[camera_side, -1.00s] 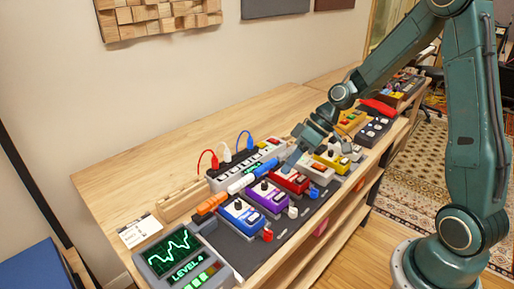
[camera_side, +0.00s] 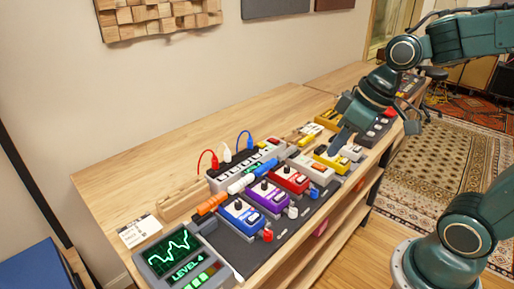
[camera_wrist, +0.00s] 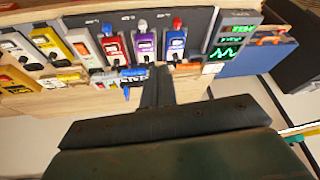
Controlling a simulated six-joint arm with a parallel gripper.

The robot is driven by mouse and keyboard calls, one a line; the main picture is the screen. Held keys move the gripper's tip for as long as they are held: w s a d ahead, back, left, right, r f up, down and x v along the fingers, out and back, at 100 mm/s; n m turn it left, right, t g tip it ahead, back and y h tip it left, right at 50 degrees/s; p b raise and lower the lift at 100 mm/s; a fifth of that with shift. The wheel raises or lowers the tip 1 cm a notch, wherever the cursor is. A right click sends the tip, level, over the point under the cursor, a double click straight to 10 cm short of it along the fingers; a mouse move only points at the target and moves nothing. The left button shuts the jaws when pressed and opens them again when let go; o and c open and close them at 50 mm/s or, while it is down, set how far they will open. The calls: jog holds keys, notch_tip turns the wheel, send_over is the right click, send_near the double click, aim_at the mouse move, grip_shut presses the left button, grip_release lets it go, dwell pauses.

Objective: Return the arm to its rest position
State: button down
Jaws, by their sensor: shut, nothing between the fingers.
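My gripper (camera_side: 335,150) is shut and empty. In the side view it hangs fingers-down above the far part of the pedal row, near the yellow pedal (camera_side: 334,162). The fingertips appear apart from the pedals, though the exact height is hard to tell. In the wrist view the closed fingers (camera_wrist: 158,88) point toward the row. My upper arm stretches in from the right edge, and my base stands on the floor at the lower right.
Blue (camera_side: 243,215), purple (camera_side: 268,196) and red (camera_side: 291,180) pedals stand along the wooden bench (camera_side: 135,182).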

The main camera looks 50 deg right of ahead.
jog(key=s+d+r+m+t+h, duration=0.1)
jog(key=s+r+m, duration=0.1)
jog(key=s, duration=0.6)
jog(key=shift+d+r+h, duration=0.15)
jog(key=shift+r+h, duration=0.15)
jog(key=shift+r, duration=0.2)
